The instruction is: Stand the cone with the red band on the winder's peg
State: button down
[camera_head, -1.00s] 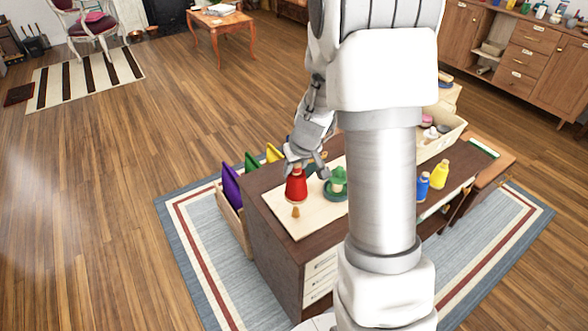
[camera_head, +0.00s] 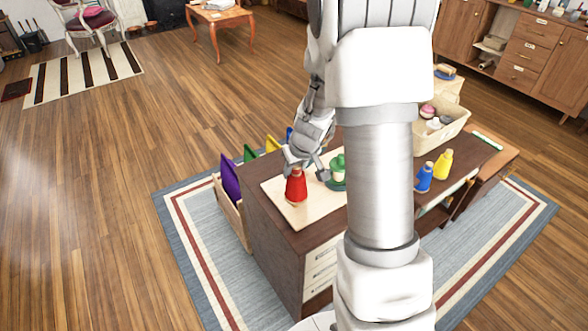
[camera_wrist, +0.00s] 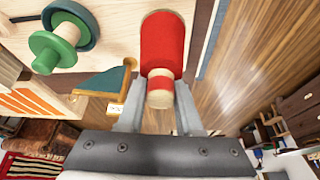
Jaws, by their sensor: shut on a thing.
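The red cone (camera_head: 296,188) is upright over the near left part of a pale board (camera_head: 272,187) on the dark cabinet. Its narrow pale end with a red band (camera_wrist: 160,84) is between the fingers of my gripper (camera_wrist: 158,100), which is shut on it. My gripper (camera_head: 295,166) also shows above the cone in the head view. The peg is hidden now, and I cannot tell whether the cone's base touches the board. A green cone (camera_head: 338,165) stands beside it on a dark green round base; it also shows in the wrist view (camera_wrist: 48,46).
A blue cone (camera_head: 424,179) and a yellow cone (camera_head: 442,165) stand at the cabinet's right. A pale bin (camera_head: 452,122) with small items is behind them. Purple, green and yellow panels (camera_head: 230,178) stand along the left side. My arm covers the cabinet's middle.

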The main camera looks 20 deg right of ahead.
jog(key=shift+f+b, duration=1.55)
jog(key=c, duration=0.5)
grip_release()
jog(key=p+v, duration=0.4)
jog(key=v, duration=1.3)
jog(key=shift+s+r+p, duration=0.15)
jog(key=shift+p, duration=0.2)
jog(key=shift+a, duration=0.1)
jog(key=s+a+r+p, duration=0.3)
jog(key=s+a+r, duration=0.2)
jog(key=s+r, duration=0.4)
jog(key=s+a+r+t+p, duration=0.1)
jog(key=s+a+r+p, duration=0.3)
jog(key=s+r, duration=0.4)
jog(key=shift+s+a+r+m, duration=0.4)
jog(key=shift+s+a, duration=0.05)
jog(key=shift+a, duration=0.1)
